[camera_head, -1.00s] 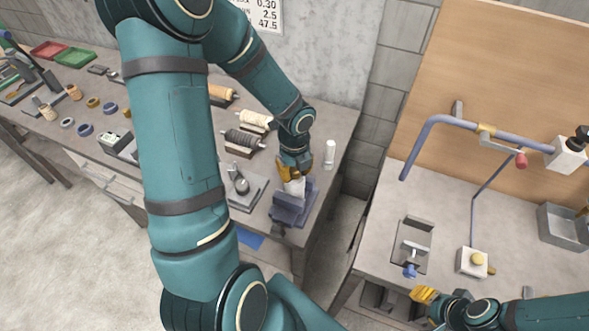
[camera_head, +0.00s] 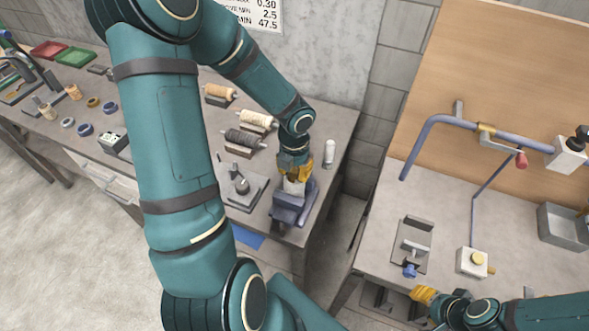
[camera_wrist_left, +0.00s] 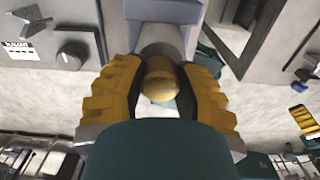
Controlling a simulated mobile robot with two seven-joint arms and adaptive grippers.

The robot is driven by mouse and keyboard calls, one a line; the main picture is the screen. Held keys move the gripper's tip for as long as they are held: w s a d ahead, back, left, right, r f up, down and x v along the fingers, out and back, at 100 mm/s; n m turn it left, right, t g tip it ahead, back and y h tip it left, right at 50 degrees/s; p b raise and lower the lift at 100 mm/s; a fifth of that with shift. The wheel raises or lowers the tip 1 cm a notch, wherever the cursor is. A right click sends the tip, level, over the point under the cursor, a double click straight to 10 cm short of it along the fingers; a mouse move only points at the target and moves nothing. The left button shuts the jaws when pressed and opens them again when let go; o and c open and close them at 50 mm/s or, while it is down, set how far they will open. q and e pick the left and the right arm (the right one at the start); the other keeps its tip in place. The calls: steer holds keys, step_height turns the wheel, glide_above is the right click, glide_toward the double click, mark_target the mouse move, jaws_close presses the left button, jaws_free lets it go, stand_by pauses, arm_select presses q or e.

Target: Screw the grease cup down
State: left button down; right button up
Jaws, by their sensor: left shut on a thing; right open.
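My left gripper (camera_head: 294,172) points down at the blue-grey vise (camera_head: 288,215) on the left bench. Its yellow fingers are shut on the brass-coloured, rounded grease cup (camera_wrist_left: 160,80), seen between them in the left wrist view. The cup sits in line with a grey cylindrical part (camera_wrist_left: 163,42) that stands at the vise. In the head view the fingers hide the cup, and a pale part (camera_head: 293,188) shows just below them. I cannot see the thread. My right gripper (camera_head: 425,295) is open and empty near the front edge of the right bench.
Beside the vise are a grey plate with a small fixture (camera_head: 240,188), a white cylinder (camera_head: 329,153) and spools (camera_head: 244,138). The right bench holds a pale block with a yellow knob (camera_head: 474,262) and a blue-handled fixture (camera_head: 412,248). A gap separates the benches.

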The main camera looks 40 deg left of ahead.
mark_target(295, 168)
arm_select(q)
steer(key=m, duration=0.4)
steer(key=shift+s+f+m, duration=0.1)
steer(key=shift+m, duration=1.2)
steer(key=shift+m, duration=1.5)
steer(key=c, duration=0.6)
jaws_free()
step_height(295, 168, up, 12)
